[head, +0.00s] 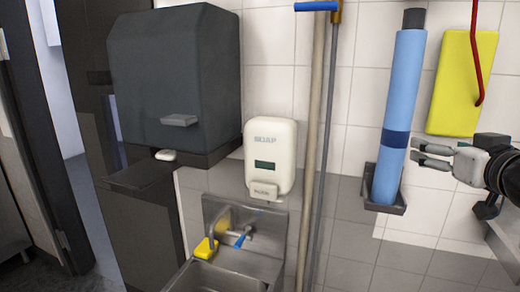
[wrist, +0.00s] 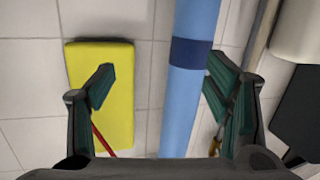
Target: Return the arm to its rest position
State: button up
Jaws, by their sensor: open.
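My gripper (head: 416,153) is at the right of the head view, with its fingers pointing left toward a blue upright tube (head: 402,95). In the wrist view my gripper (wrist: 160,80) is open, with its two fingers spread apart. The blue tube (wrist: 196,30) with a dark blue band shows beyond the fingers, nearer the right one. I cannot tell whether a finger touches it. No object is seen held in the jaws. Part of my arm runs off the right edge of the head view.
A yellow board (head: 462,85) and a red rod (head: 477,60) hang at the right. The tube stands in a grey wall holder (head: 398,208). Long poles (head: 312,130), a soap dispenser (head: 270,155), a small sink (head: 235,270) and a dark dispenser (head: 175,75) are further left.

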jog(key=s+a+f+g+y, duration=0.1)
jog(key=s+a+f+g, duration=0.4)
jog(key=s+a, duration=0.4)
jog(key=s+a+f+g+y, duration=0.1)
jog(key=s+a+f+g, duration=0.4)
jog(key=s+a, duration=0.4)
jog(key=shift+s+f+g, duration=0.15)
jog(key=shift+s+g, duration=0.15)
jog(key=shift+s, duration=0.1)
